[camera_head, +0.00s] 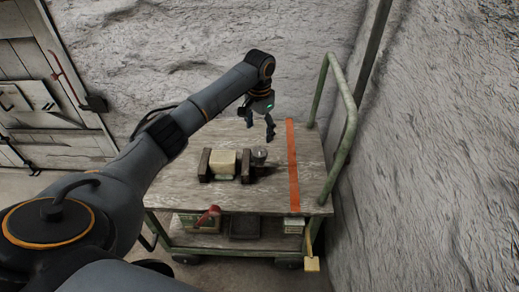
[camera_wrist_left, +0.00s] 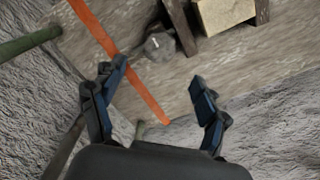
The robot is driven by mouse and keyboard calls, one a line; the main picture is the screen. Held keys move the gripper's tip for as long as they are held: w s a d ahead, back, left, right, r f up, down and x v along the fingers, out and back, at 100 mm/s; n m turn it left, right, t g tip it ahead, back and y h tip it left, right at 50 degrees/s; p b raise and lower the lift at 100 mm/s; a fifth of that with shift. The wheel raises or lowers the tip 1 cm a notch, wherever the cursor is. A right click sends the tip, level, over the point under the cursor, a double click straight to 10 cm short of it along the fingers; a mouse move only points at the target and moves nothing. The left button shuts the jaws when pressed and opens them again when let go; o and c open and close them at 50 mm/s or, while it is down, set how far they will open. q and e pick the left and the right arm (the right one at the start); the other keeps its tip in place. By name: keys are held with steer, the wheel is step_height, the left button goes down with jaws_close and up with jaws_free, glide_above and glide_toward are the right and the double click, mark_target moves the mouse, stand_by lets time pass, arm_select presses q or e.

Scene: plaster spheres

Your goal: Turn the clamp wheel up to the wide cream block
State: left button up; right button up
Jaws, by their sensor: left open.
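The wide cream block (camera_head: 223,163) sits on the cart between two dark wooden clamp jaws, the left jaw (camera_head: 204,165) and the right jaw (camera_head: 246,166). I cannot tell if the right jaw touches the block. The grey clamp wheel (camera_head: 259,154) is just right of the right jaw. In the left wrist view the wheel (camera_wrist_left: 160,45) has a pale mark, and the block (camera_wrist_left: 224,13) is partly cut off at the top. My left gripper (camera_head: 259,128) is open and empty, behind and above the wheel, apart from it. My right gripper is out of view.
The worn wooden cart top (camera_head: 180,187) has an orange strip (camera_head: 292,165) right of the wheel. A green rail (camera_head: 347,130) rises at the cart's right end. Rough plaster walls stand behind and at right.

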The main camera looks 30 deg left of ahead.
mark_target(259, 151)
arm_select(q)
step_height(259, 151, down, 10)
steer(key=shift+r, duration=0.25)
steer(key=c, duration=1.1)
